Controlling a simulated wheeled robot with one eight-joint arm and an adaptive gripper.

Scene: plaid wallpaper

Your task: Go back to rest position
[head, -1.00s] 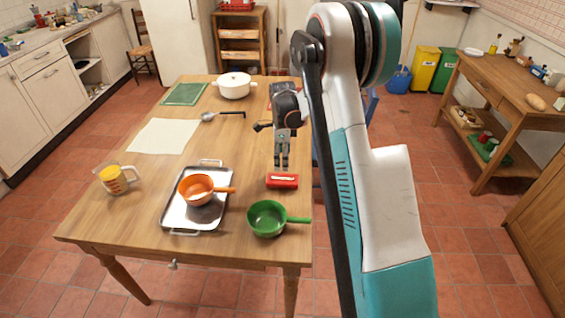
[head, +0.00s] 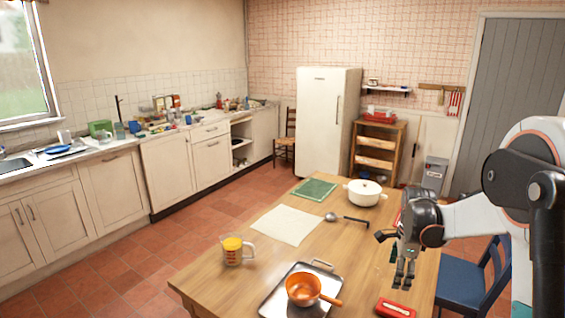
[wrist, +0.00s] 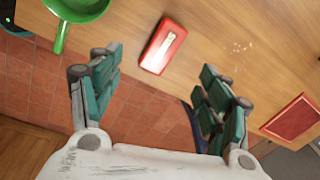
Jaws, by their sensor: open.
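My gripper (head: 403,275) hangs over the right side of the wooden table (head: 225,268) in the head view, fingers pointing down. In the wrist view my gripper (wrist: 160,95) is open, its two teal-padded fingers wide apart with nothing between them. A red box with a pale strip on top (head: 395,309) lies on the table just below the fingers; it also shows in the wrist view (wrist: 162,46), beyond the fingertips and apart from them. A green pan (wrist: 78,10) is at the top left of the wrist view.
On the table are a metal tray (head: 272,301) with an orange pan (head: 303,288), a measuring cup (head: 233,252), a pale sheet (head: 286,226), a ladle (head: 346,218), a white pot (head: 364,192) and a green board (head: 314,189). A blue chair (head: 470,283) stands close on the right.

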